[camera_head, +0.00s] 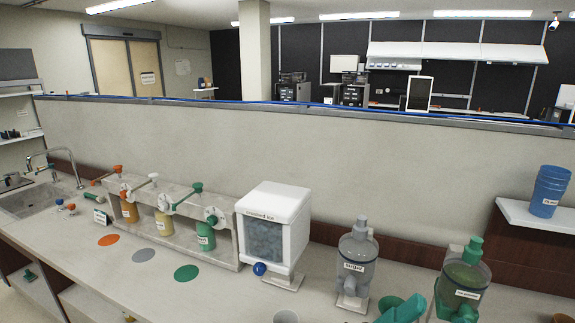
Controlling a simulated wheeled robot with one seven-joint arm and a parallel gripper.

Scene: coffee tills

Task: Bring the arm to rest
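My gripper and arm cannot be made out in the head view. A teal-green object (402,309) shows at the bottom edge, in front of the sugar and green dispensers. It is cut off by the frame, and I cannot tell what it is.
A long counter (140,252) carries a sink, a three-tap dispenser rack (168,216), a crushed ice box (272,226), a sugar dispenser (357,260) and a green dispenser (462,281). Stacked blue cups (549,190) stand on a shelf at right. A partition (300,140) runs behind.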

